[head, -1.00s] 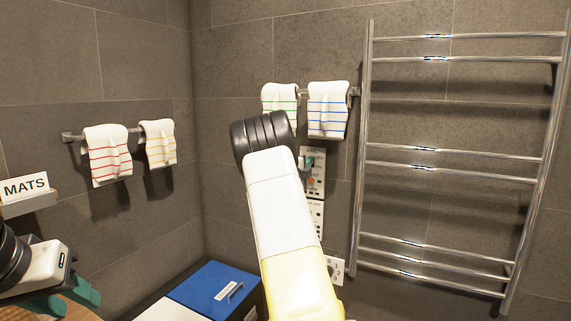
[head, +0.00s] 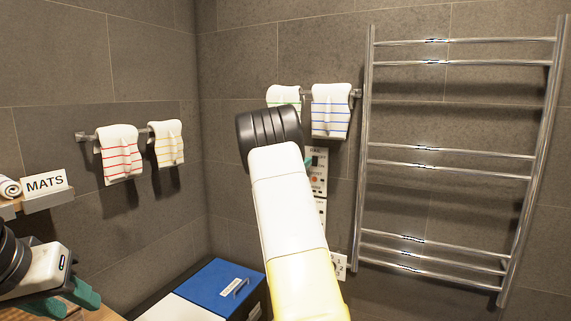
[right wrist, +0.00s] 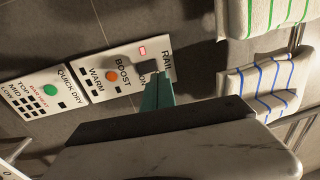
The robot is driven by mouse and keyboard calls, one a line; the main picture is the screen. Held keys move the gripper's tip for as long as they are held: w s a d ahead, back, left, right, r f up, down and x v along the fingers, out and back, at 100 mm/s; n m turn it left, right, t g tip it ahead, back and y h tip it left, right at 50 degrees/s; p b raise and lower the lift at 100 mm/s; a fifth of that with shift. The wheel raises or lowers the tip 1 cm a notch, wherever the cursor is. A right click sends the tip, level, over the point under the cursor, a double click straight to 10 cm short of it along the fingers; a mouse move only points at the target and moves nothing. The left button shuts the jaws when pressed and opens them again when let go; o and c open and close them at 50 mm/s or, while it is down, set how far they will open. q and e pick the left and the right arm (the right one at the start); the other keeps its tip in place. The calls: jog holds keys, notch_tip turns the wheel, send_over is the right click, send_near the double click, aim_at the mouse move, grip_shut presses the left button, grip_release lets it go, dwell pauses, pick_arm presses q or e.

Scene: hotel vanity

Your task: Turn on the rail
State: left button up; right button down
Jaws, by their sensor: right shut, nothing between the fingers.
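The heated towel rail (head: 450,150) is a chrome ladder on the back wall. Its RAIL control panel (head: 319,186), left of it, is partly hidden by my right arm. In the right wrist view the panel (right wrist: 122,88) shows a small lit red mark (right wrist: 142,50), an orange BOOST button (right wrist: 111,76) and a WARM label. My right gripper (right wrist: 158,90) is shut and empty, its teal tips over the panel by the partly hidden ON label. A dark patch lies at the tips; contact is unclear. My left gripper (head: 68,300) is open and empty at lower left.
A second panel (right wrist: 45,95) with a green QUICK DRY button adjoins the first. Striped towels (head: 330,110) hang close to the right gripper; others (head: 119,155) hang on the left wall. A blue-lidded box (head: 216,285) and MATS sign (head: 45,185) stand lower left.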

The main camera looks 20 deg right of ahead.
jog(key=s+a+r, duration=0.1)
jog(key=s+a, duration=0.4)
jog(key=a, duration=0.1)
jog(key=shift+a, duration=0.1)
dwell(0.5)
